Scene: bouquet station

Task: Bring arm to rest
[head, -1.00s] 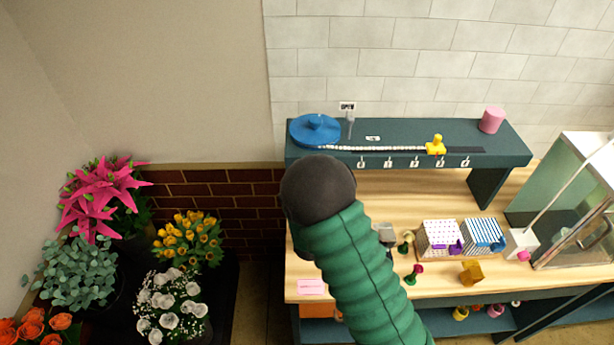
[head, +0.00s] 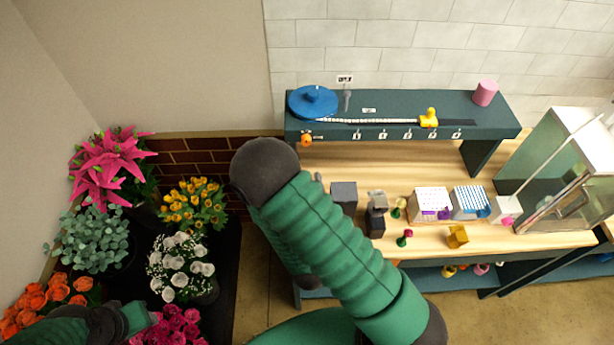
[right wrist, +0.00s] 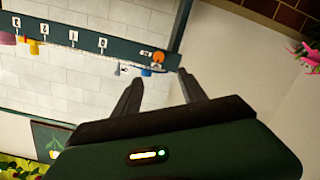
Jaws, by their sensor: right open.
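My right arm (head: 330,240) rises through the middle of the head view, a green ribbed sleeve with a dark rounded joint at its upper end. Its gripper is not visible there. In the right wrist view my right gripper (right wrist: 160,76) has its two dark fingers spread apart with nothing between them; wall and shelf show beyond. My left gripper (head: 138,318) is at the lower left of the head view, over the magenta flowers (head: 175,328). Its fingers are too unclear to judge.
A wooden workbench (head: 420,165) with a dark shelf (head: 400,128) stands right of centre, holding a blue disc (head: 314,100), patterned boxes (head: 431,203) and small items. A glass case (head: 560,160) is at the right. Potted flowers (head: 180,265) fill the left corner.

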